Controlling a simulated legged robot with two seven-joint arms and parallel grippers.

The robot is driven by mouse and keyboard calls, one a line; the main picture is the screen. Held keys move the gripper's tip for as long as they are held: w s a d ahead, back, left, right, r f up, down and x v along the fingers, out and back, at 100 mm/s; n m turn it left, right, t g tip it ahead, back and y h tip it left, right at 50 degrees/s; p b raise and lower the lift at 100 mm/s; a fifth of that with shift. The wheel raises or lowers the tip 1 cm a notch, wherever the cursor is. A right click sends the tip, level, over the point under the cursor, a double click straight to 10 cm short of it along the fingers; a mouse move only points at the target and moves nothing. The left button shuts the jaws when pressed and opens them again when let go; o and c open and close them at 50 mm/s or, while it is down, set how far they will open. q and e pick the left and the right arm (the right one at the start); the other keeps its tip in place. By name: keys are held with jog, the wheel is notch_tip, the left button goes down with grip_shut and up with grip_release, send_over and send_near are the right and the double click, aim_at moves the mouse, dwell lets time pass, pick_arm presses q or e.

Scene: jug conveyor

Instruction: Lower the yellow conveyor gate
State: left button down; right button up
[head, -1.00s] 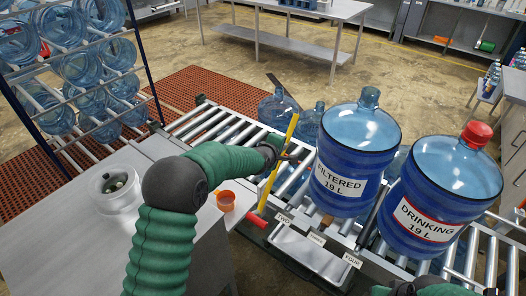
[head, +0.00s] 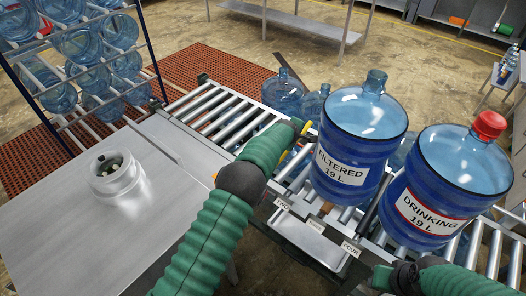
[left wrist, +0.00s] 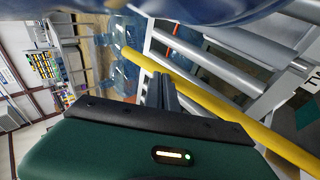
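The yellow gate bar (left wrist: 215,102) runs diagonally across the left wrist view. In the head view, only small yellow parts (head: 283,158) show beside my left forearm, which hides most of the bar. My left gripper (left wrist: 164,82) has its two dark fingers close together, with nothing seen between them. Their tips overlap the bar in the picture; I cannot tell if they touch it. In the head view this gripper (head: 303,128) is just left of the FILTERED jug. My right arm shows at the bottom right; its finger state is unclear.
The FILTERED jug (head: 361,140) and red-capped DRINKING jug (head: 447,185) stand on the roller conveyor (head: 215,112). Smaller blue jugs (head: 283,92) stand behind. A metal table (head: 70,215) with a round clear container (head: 115,175) is at left. A jug rack (head: 85,60) stands farther back.

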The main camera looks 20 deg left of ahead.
pick_arm(q)
jog(key=shift+w+d+f+b, duration=0.1)
jog(key=shift+w+f+b, duration=0.15)
jog(key=shift+f+b, duration=0.5)
jog(key=shift+w+d+f+b, duration=0.1)
jog(key=shift+w+f+b, duration=0.2)
jog(key=shift+f, duration=0.7)
jog(key=shift+s, duration=0.15)
jog(key=shift+f, duration=0.15)
